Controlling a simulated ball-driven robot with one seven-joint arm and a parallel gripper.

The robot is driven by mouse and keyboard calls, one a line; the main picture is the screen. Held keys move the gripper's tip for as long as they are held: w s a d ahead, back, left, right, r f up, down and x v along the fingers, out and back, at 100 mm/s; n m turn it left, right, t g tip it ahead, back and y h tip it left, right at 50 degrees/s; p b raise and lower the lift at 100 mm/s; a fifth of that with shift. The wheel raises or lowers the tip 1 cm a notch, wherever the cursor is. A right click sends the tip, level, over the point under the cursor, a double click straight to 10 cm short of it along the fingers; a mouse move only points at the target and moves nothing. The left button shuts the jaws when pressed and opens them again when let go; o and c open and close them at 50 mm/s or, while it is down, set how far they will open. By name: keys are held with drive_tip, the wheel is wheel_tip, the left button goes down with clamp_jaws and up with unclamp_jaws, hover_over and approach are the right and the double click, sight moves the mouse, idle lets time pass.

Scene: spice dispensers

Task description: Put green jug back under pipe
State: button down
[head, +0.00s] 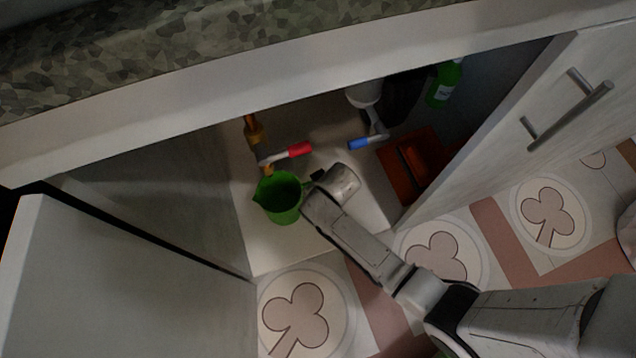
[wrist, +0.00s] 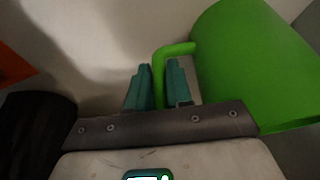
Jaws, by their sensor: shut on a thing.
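The green jug (head: 279,200) is inside the open cabinet, upright or nearly so, on or just above the cabinet floor; I cannot tell which. A pipe (head: 266,165) with a red-handled valve comes down just above and behind the jug's rim, at its upper left. My gripper (wrist: 159,85) is shut on the jug's handle, with the teal fingers on either side of it. The jug's body (wrist: 257,62) fills the right of the wrist view. In the head view my gripper's fingers are mostly hidden by my wrist.
A red valve handle (head: 299,149) and a blue valve handle (head: 358,144) stick out nearby. A red-brown box (head: 414,166) and a green bottle (head: 444,84) stand to the right. Open cabinet doors flank both sides, the right one with a metal handle (head: 570,112). The countertop edge (head: 300,102) overhangs above.

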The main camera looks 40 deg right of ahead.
drive_tip(key=shift+s+f+b, duration=0.1)
drive_tip(key=shift+f+b, duration=0.3)
drive_tip(key=shift+f, duration=1.1)
drive_tip(key=c, duration=1)
unclamp_jaws()
drive_tip(key=p+v, duration=0.7)
drive_tip(key=v, duration=0.5)
drive_tip(key=s+d+r+g, duration=0.1)
drive_tip(key=s+r, duration=0.3)
drive_tip(key=s, duration=0.1)
drive_tip(key=s+d+r+g, duration=0.1)
drive_tip(key=s+d+r, duration=0.1)
drive_tip(key=s+r, duration=0.3)
drive_tip(key=s+d+r+n+g, duration=0.1)
drive_tip(key=s+d+r, duration=0.1)
drive_tip(key=s+r, duration=0.2)
drive_tip(key=shift+s+r+g, duration=0.15)
drive_tip(key=shift+s+r, duration=0.05)
drive_tip(key=shift+s, duration=0.3)
drive_tip(key=shift+s+r+g, duration=0.15)
drive_tip(key=shift+s+r, duration=0.05)
drive_tip(key=shift+s, duration=0.25)
